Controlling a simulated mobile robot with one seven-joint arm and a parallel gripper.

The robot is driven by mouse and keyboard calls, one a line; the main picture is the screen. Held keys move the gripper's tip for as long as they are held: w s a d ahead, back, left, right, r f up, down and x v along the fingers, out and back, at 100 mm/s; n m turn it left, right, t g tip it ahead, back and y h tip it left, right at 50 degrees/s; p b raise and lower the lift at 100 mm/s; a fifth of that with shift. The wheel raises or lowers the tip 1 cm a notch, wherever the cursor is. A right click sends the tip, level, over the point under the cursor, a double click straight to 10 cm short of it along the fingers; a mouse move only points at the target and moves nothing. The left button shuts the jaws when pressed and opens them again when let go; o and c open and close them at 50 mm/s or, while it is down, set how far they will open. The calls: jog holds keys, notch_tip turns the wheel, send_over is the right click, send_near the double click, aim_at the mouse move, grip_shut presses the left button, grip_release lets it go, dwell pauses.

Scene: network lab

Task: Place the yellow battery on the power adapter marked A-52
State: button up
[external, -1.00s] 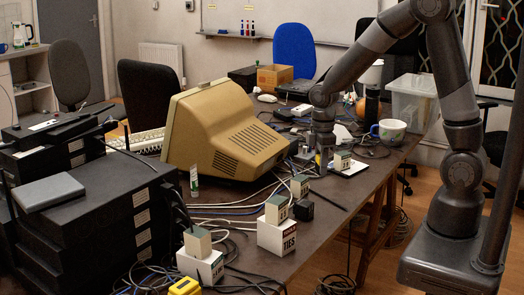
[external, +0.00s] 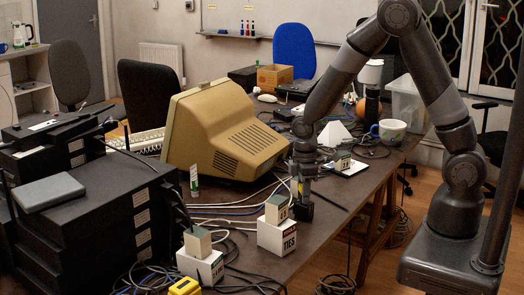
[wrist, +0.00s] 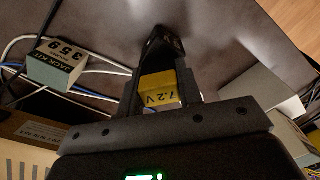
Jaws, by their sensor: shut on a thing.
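The yellow battery (wrist: 160,88), marked 7.2 V, is held between the fingers of my gripper (wrist: 165,95) in the wrist view. A small black block (wrist: 163,42), likely the power adapter, shows just beyond the battery in the wrist view. A small mark on it is too small to read, so I cannot confirm A-52. I cannot tell whether battery and block touch.
A box marked Jack Kit 359 (wrist: 57,64) lies beside cables. The white TIES box (external: 277,237) bears a small green-topped box (external: 276,208) close to my gripper. The beige monitor (external: 225,130) stands left. Another yellow item (external: 186,287) is at the bottom edge.

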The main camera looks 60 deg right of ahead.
jog(key=shift+f, duration=0.1)
jog(key=o, duration=1)
notch_tip(320, 180, up, 12)
jog(key=s+d+r+m+t, duration=0.2)
jog(key=s+d+r+m, duration=0.1)
jog(key=s+r, duration=0.5)
jog(key=s+d+r+m+t, duration=0.3)
jog(key=s+r+m, duration=0.3)
jog(key=s, duration=0.6)
notch_tip(320, 180, up, 2)
jog(key=shift+d+r+t, duration=0.2)
jog(key=shift+d+t, duration=0.1)
jog(key=shift+d, duration=0.25)
